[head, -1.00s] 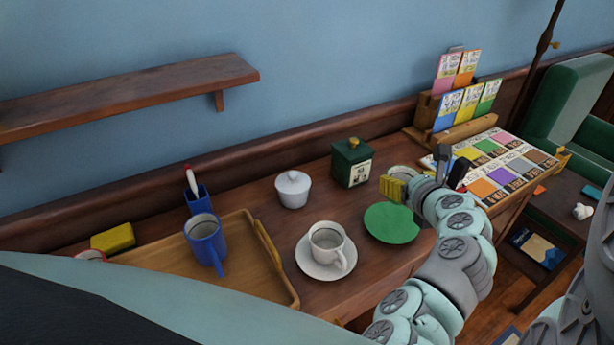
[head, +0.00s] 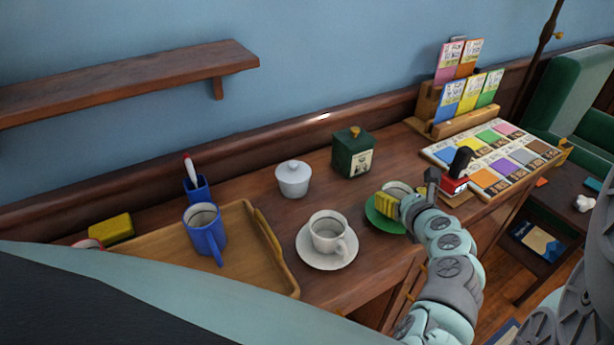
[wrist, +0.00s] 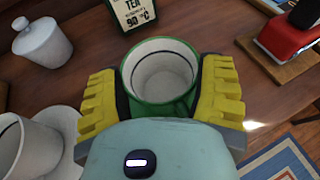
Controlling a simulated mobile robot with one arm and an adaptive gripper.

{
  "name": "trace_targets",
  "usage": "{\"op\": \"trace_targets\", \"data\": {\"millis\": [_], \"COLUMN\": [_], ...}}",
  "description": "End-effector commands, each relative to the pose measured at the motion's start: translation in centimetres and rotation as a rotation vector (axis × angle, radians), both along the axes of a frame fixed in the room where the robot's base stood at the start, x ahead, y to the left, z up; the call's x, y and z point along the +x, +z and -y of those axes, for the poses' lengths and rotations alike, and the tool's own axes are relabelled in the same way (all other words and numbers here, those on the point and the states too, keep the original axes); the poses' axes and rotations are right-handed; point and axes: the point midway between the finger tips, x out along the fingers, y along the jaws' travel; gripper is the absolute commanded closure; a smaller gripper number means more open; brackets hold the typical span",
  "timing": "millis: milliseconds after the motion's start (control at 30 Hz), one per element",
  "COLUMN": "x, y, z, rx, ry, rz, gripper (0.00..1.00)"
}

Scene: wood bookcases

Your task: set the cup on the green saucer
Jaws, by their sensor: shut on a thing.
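My gripper (head: 402,197) is shut on a cup (wrist: 163,75) with a pale inside and a dark line below its rim. In the wrist view the cup sits between the yellow finger pads, its opening upward. In the head view the cup's rim (head: 396,187) shows behind the fingers, over the green saucer (head: 377,216). The gripper and arm hide the saucer's right part. I cannot tell whether the cup touches the saucer.
A white cup (head: 325,231) on a white saucer (head: 328,262) stands left of the green saucer. A lidded white bowl (head: 293,180) and green tin (head: 352,157) stand behind. A wooden tray (head: 262,272) with a blue mug (head: 203,230) is left. A red-and-black device (head: 455,183) stands close right.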

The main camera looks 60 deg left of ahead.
Motion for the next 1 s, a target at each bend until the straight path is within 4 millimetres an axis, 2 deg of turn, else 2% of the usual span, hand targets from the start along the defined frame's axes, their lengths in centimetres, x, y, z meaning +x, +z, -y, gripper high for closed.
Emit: {"op": "trace_targets", "data": {"millis": [67,100,333,667,1000], "x": [0.0,0.0,0.1,0.1,-1.3], "y": [-0.3,-0.3,-0.2,0.3,1.3], "z": [0.0,0.0,0.1,0.1,3.1], "rx": [0.000,0.000,-0.001,-0.001,0.001], "ry": [0.000,0.000,-0.002,-0.001,-0.008], "rz": [-0.001,0.000,0.000,0.002,0.000], "gripper": [0.72,0.25,0.02,0.02,0.02]}}
